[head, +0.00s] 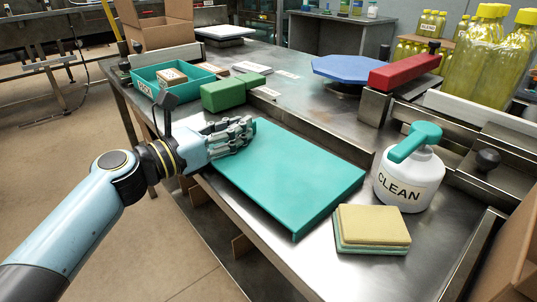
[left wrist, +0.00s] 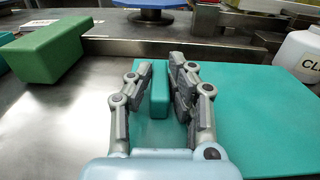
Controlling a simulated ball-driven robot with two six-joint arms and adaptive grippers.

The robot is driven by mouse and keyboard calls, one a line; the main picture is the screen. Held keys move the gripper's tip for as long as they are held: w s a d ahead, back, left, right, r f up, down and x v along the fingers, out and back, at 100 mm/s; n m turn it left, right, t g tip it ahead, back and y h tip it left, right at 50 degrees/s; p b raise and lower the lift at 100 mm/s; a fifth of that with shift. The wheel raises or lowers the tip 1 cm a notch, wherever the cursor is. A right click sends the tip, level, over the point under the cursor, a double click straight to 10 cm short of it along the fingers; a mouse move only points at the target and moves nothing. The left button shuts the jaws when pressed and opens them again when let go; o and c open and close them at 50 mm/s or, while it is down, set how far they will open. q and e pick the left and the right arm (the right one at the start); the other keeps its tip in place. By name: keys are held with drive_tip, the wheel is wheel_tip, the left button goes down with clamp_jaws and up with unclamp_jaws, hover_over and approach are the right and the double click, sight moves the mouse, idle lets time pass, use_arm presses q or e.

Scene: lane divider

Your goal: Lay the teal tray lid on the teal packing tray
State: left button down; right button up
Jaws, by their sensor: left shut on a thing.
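The teal tray lid (head: 290,178) is a flat slab at the front of the steel bench, near the bench's left edge. It also shows in the left wrist view (left wrist: 265,120). My left gripper (head: 243,130) is at the lid's far left end. In the left wrist view its fingers (left wrist: 160,85) stand on both sides of an upright teal grip (left wrist: 159,97) and are shut on it. I cannot tell whether the lid touches the bench.
A green block (head: 223,95) stands between tray and lid. A white CLEAN bottle (head: 408,185) with teal top and a stack of sponges (head: 372,226) are right of the lid. A blue octagonal plate (head: 350,68) and red block (head: 404,72) stand behind. Bare steel lies mid-bench.

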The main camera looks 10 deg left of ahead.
use_arm(q)
drive_tip(key=shift+r, duration=0.1)
wheel_tip(320, 180, up, 17)
drive_tip(key=p, duration=1.2)
drive_tip(key=s+a+f+b, duration=0.3)
drive_tip(key=s+f+b, duration=0.2)
drive_tip(key=s+f, duration=0.3)
drive_tip(key=s+a+r+n+t+y+b, duration=0.1)
drive_tip(key=s+r+b, duration=0.1)
drive_tip(key=s+r, duration=0.2)
wheel_tip(320, 180, up, 3)
drive_tip(key=shift+r+y+b, duration=0.15)
drive_tip(key=shift+y+b, duration=0.15)
